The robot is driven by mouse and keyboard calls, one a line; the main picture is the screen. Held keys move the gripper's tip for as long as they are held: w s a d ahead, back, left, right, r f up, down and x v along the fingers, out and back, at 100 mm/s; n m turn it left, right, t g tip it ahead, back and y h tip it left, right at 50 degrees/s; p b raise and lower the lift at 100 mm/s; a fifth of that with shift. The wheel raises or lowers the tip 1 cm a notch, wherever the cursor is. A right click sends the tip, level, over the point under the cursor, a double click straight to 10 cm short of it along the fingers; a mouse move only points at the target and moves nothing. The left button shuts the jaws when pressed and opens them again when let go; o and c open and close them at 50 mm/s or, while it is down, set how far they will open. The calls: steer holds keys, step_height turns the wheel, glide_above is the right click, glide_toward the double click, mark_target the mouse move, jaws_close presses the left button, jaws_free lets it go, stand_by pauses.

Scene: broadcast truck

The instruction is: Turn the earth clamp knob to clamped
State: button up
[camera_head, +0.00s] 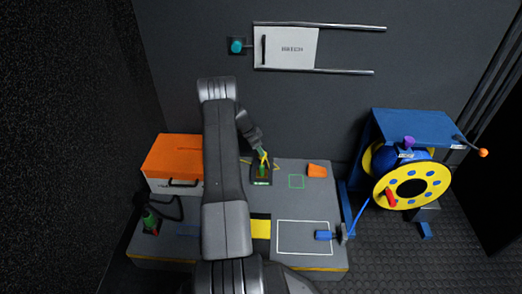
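A small dark block with a green label and green and yellow parts (261,182) stands on the grey bench, right of my arm. It looks like the earth clamp, but its knob is too small to make out and its setting cannot be read. My gripper (262,158) reaches down right over this block, at or very near its top. The fingers blend with the green and yellow parts, so I cannot tell whether they are open, shut or touching the knob. My arm covers the middle of the bench.
An orange-topped box (172,152) and a green plug with black cable (150,220) are on the left. An orange block (317,170) and a blue connector (324,235) lie on the right. A yellow reel (386,190) stands farther right. A hatch (287,48) is on the wall.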

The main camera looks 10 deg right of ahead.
steer(key=p+v, duration=0.2)
steer(key=v, duration=0.7)
steer(key=shift+a+r, duration=0.15)
steer(key=shift+r, duration=0.1)
steer(key=shift+f, duration=0.1)
steer(key=b, duration=0.4)
glide_above(263, 161)
steer(key=f, duration=1.2)
steer(key=shift+w+a+f, duration=0.2)
steer(key=shift+w+f, duration=0.2)
steer(key=shift+r, duration=0.1)
